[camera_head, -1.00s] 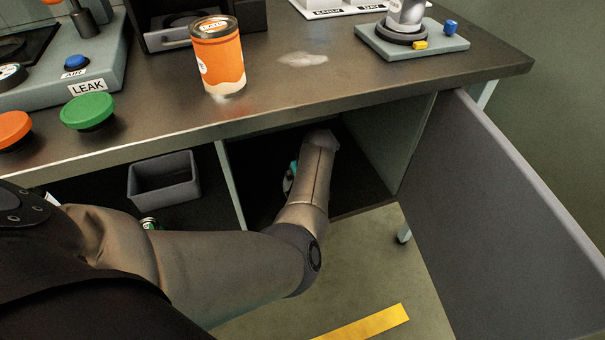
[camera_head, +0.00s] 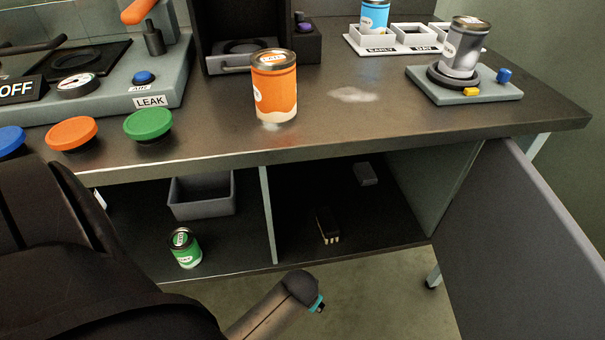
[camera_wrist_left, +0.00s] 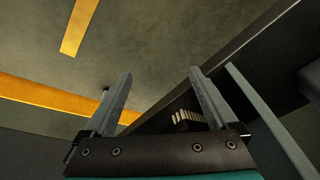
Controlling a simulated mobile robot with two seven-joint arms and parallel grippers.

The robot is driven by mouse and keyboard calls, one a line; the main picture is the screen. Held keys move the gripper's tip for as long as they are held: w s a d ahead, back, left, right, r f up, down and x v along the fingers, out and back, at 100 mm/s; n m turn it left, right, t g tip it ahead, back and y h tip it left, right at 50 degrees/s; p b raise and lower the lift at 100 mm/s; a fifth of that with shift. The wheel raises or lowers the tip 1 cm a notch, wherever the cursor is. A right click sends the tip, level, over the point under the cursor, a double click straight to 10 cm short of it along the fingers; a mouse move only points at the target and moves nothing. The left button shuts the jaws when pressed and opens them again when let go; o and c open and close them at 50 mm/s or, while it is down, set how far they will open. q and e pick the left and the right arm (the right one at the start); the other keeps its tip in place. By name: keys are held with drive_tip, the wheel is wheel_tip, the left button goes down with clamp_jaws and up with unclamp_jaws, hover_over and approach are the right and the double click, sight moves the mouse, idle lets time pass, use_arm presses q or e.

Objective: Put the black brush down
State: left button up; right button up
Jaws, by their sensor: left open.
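The black brush (camera_head: 327,225) lies on the floor of the open right-hand cabinet compartment under the bench, its pale bristles toward the front edge. Its pale bristles also show behind the right finger in the left wrist view (camera_wrist_left: 187,116). My left gripper (camera_wrist_left: 160,74) is open and empty, both fingers apart. In the head view my left forearm ends below and in front of the cabinet, clear of the brush; the fingers are hidden there. My right gripper is not in view.
A grey block (camera_head: 365,174) lies deeper in the same compartment. A green can (camera_head: 184,248) and a grey bin (camera_head: 203,195) are in the left compartment. The open door (camera_head: 540,235) stands at right. An orange can (camera_head: 274,88) and a pale patch (camera_head: 353,95) are on the bench.

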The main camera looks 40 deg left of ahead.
use_arm(q)
drive_tip(key=s+d+f+m+h, duration=0.1)
drive_tip(key=s+d+m+h, duration=0.1)
drive_tip(key=s+d, duration=0.4)
drive_tip(key=s+m, duration=0.1)
drive_tip(key=s, duration=0.1)
drive_tip(key=shift+s+d+g, duration=0.25)
drive_tip(key=shift+s+g, duration=0.1)
drive_tip(key=shift+g, duration=0.05)
